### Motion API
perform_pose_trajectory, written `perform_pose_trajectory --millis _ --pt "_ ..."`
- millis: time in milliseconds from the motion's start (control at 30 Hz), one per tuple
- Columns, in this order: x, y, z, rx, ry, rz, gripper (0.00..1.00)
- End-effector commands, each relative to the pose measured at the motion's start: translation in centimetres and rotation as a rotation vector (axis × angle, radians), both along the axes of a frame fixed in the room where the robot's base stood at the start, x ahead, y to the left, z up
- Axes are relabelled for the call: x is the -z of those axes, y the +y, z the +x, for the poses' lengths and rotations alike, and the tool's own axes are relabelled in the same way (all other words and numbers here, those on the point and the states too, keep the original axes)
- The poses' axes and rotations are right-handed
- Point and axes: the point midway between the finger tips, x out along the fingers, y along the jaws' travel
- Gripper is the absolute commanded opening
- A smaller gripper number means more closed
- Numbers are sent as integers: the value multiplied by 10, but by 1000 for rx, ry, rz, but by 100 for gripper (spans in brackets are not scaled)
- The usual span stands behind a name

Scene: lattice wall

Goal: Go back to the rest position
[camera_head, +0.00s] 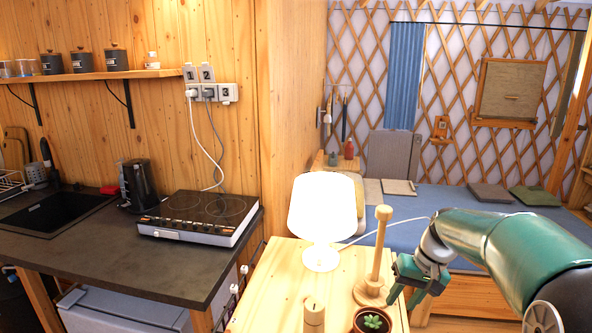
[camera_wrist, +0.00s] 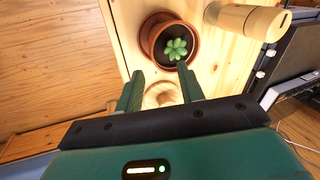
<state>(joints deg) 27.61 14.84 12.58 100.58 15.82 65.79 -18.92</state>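My gripper (camera_head: 404,298) is green and hangs at the right edge of the small wooden table, close beside the wooden stand (camera_head: 375,260) with its round base and knobbed post. In the wrist view my gripper (camera_wrist: 159,72) has its two fingers spread apart with nothing held between them. Part of a round wooden piece, seemingly the stand's base (camera_wrist: 160,94), shows behind the gap between the fingers. My arm reaches in from the right of the head view.
The table (camera_head: 270,292) also bears a lit white lamp (camera_head: 322,215), a potted succulent (camera_head: 373,322) and a wooden cylinder (camera_head: 314,317). A blue-covered bed (camera_head: 455,200) lies behind. A counter with a hotplate (camera_head: 200,215) stands left. Wooden floor (camera_wrist: 50,75) shows in the wrist view.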

Motion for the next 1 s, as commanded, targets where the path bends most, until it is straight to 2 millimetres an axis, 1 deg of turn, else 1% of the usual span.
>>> perform_pose_trajectory --millis 33,200,433,600,700,800,900,1000 --pt "-13 12 -13 -8 -16 -36 38" --pt "-42 38 -56 -7 -73 -137 38" --pt "-67 64 -119 0 -171 -236 38" --pt "-74 77 -166 7 -254 -283 38" --pt "-74 83 -193 10 -308 -298 38" --pt "-71 86 -215 14 -358 -305 38" --pt "-67 88 -230 18 -393 -304 38" --pt "-64 89 -238 18 -412 -306 38"
